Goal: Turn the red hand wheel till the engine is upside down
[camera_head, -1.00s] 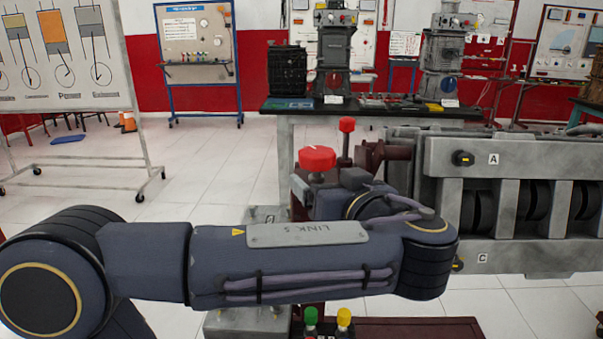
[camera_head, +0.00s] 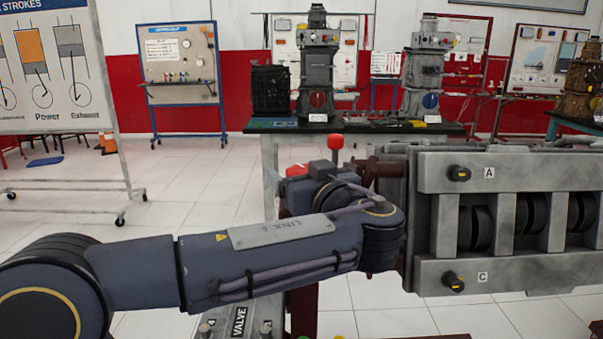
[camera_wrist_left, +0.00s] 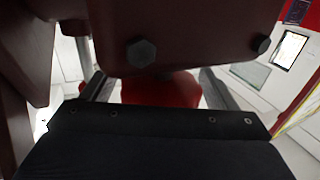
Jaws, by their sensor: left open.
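The engine (camera_head: 500,172), a long grey block with dark round parts in its open side and plates marked A and C, is at the right of the head view. A red part of the hand wheel (camera_head: 297,170) shows just behind my left arm, which hides the rest. In the left wrist view the red wheel (camera_wrist_left: 160,92) lies between the two grey fingers of my left gripper (camera_wrist_left: 157,87). The fingers are apart, one on each side of it; contact cannot be seen. My right gripper is not in view.
A red knob on a stalk (camera_head: 335,142) stands beside the wheel. A dark red bracket with bolts (camera_wrist_left: 190,35) hangs close over my left gripper. A bench (camera_head: 350,126) with engine models stands behind. A whiteboard (camera_head: 60,75) is at the left, with clear floor before it.

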